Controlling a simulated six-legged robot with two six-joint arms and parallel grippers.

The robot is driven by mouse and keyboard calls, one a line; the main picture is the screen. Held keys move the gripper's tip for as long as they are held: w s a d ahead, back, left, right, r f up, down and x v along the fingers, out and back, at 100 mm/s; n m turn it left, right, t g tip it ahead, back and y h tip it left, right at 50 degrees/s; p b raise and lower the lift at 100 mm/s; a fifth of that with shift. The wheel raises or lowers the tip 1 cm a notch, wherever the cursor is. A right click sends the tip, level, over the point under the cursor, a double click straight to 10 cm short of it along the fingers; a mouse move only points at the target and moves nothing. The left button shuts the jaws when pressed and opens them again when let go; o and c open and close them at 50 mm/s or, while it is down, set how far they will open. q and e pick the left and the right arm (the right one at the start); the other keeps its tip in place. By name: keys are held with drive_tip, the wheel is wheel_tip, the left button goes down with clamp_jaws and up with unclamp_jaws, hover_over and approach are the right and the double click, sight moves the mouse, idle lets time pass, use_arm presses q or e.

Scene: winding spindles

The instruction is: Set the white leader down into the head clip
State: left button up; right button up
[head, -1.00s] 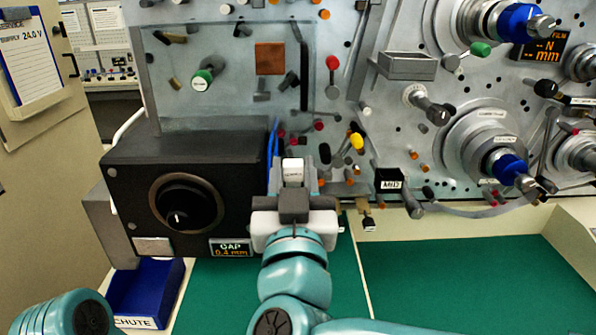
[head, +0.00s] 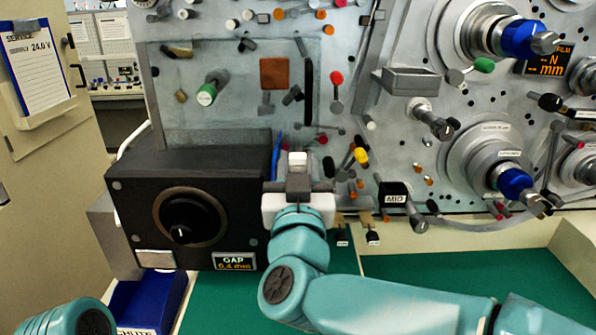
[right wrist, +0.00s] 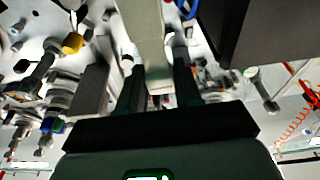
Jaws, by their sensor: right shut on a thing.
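My right gripper (head: 297,178) is in front of the grey panel, just right of the black gap box. It is shut on the white leader (head: 297,158), whose small white end shows above the jaws. In the right wrist view, a pale block-like piece (right wrist: 147,38) runs between the two dark fingers (right wrist: 158,85). The jaws and wrist hide the area behind the leader, and I cannot make out the head clip. I cannot tell whether the leader touches anything behind it. A teal part of my left arm shows at bottom left; its gripper is out of the picture.
The black gap box (head: 130,190) with its round dial stands close to the left of my right gripper. Several pegs and knobs, including a yellow one (head: 361,156), stick out on the right. A blue chute tray (head: 150,300) is below. The green bench (head: 225,305) is mostly clear.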

drive_tip(key=shift+w+d+r, duration=0.1)
drive_tip(key=shift+w+r, duration=0.05)
drive_tip(key=shift+w, duration=0.5)
drive_tip(key=shift+w+f, duration=0.2)
wheel_tip(320, 180, down, 2)
drive_tip(key=shift+w+f+b, duration=0.15)
drive_tip(key=shift+b, duration=0.9)
drive_tip(key=shift+f, duration=0.2)
drive_tip(key=shift+f, duration=0.1)
drive_tip(key=o, duration=0.9)
drive_tip(key=shift+b, duration=0.3)
